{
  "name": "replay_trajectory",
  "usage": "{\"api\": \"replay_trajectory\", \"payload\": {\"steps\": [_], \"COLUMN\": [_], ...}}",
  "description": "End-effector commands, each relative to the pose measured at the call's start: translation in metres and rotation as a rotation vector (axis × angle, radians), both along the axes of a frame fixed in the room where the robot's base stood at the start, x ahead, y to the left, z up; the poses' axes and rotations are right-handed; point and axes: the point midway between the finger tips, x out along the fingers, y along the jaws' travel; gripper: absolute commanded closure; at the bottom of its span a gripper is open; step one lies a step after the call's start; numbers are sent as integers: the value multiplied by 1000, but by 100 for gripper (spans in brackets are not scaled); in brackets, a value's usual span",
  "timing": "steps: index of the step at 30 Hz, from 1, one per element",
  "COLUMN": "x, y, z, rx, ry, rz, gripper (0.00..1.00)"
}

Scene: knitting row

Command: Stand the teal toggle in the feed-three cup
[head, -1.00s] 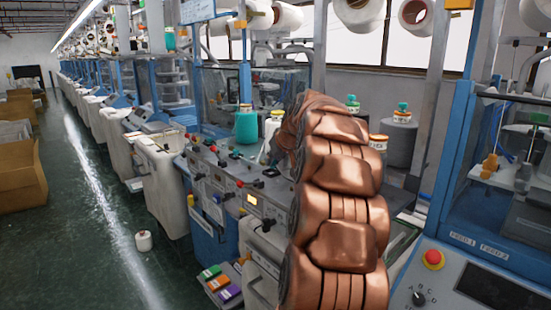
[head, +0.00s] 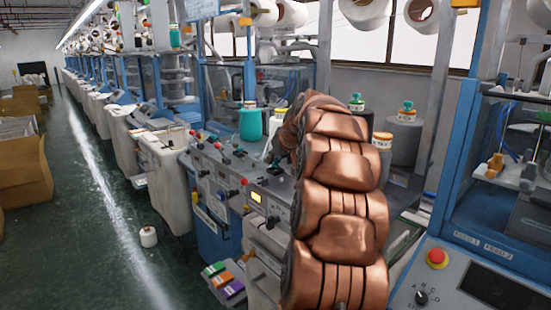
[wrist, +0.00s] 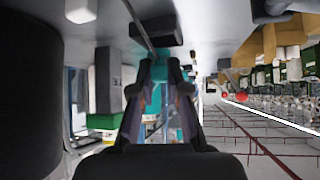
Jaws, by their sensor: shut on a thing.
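In the wrist view my gripper (wrist: 160,78) is shut on the teal toggle (wrist: 159,72). Only narrow teal patches of it show between the dark fingers, so its tilt is hard to tell. A grey block marked with what looks like a 3 (wrist: 116,82) stands left of the fingers. A dark block (wrist: 157,34) lies just beyond the fingertips. I cannot make out the feed-three cup for certain. In the head view my copper-coloured arm hides my gripper and the toggle.
A machine panel with knobs (head: 235,170) runs left of my arm. A teal container (head: 250,122) and several capped bottles stand behind it. At right is a blue-framed machine with a red button (head: 437,257). A white spool (head: 148,237) stands on the open aisle floor.

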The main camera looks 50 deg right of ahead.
Motion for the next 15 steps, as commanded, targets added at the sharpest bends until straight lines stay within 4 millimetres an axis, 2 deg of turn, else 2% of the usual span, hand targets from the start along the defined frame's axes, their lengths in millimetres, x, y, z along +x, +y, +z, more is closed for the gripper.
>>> {"api": "replay_trajectory", "payload": {"steps": [15], "x": [0], "y": [0], "z": [-11], "rx": [0], "ry": [0], "rz": [0], "gripper": [96]}}
